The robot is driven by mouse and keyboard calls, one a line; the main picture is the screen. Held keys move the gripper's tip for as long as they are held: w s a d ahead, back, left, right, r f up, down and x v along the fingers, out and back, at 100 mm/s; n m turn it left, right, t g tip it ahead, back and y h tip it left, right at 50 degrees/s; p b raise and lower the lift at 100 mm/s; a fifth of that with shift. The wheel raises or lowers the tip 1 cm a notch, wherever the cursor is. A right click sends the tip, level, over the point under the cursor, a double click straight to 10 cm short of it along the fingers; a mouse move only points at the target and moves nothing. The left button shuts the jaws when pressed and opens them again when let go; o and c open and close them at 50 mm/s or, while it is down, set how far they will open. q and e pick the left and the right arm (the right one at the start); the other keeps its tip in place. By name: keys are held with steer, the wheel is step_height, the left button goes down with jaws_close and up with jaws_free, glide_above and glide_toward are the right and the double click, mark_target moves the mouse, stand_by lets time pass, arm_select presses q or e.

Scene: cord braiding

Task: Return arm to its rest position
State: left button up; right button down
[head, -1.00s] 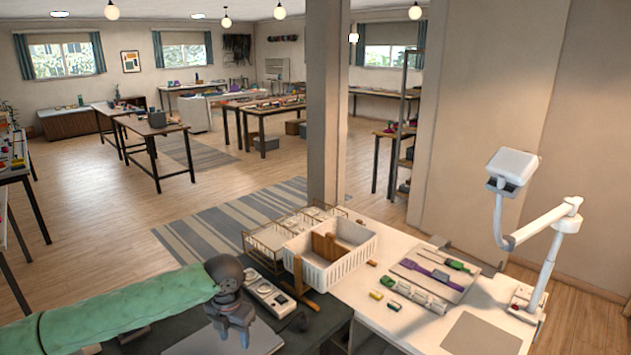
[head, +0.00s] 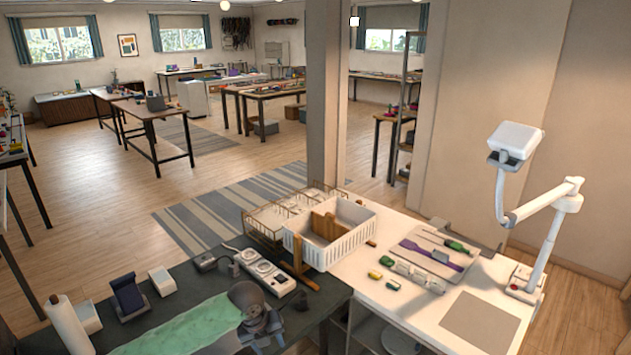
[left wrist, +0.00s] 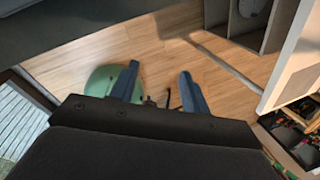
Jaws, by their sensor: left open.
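My left gripper (left wrist: 158,72) shows in the left wrist view with its two blue fingers spread apart and nothing between them. Wooden floor lies beyond the fingertips. A rounded green shape shows behind the left finger. In the head view my green left arm comes in low from the left over the dark table (head: 205,283). It ends in a grey joint beside the table's front edge, and I cannot make out the fingers there. My right gripper is in neither view.
A white paper roll (head: 68,322), a dark blue stand (head: 128,296) and a white double-dial device (head: 264,268) stand on the dark table. A white basket (head: 335,252), tools and a jointed lamp (head: 545,235) occupy the white table (head: 405,310). The left wrist view shows open floor (left wrist: 215,75).

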arm_select(q)
steer(key=s+f+n+b, duration=0.1)
steer(key=s+f+n, duration=0.4)
steer(key=f, duration=0.6)
steer(key=s+d+f+n+t+b, duration=0.1)
steer(key=s+f+n+b, duration=0.1)
steer(key=f+n, duration=0.65)
steer(key=s+f+n+b, duration=0.1)
steer(key=s+f+n, duration=0.35)
steer(key=f, duration=0.75)
steer(key=s+a+f+n+b, duration=0.1)
steer(key=s+a+f+n, duration=0.1)
steer(key=s+f+n, duration=0.2)
steer(key=s+a+f+n+y+b, duration=0.1)
steer(key=s+f+n, duration=0.3)
steer(key=s+f, duration=0.7)
steer(key=s+a+f+n+g+b, duration=0.1)
steer(key=s+a+f+n, duration=0.3)
steer(key=s, duration=0.9)
step_height(320, 180, down, 4)
steer(key=shift+r+y, duration=0.1)
steer(key=shift+y, duration=0.2)
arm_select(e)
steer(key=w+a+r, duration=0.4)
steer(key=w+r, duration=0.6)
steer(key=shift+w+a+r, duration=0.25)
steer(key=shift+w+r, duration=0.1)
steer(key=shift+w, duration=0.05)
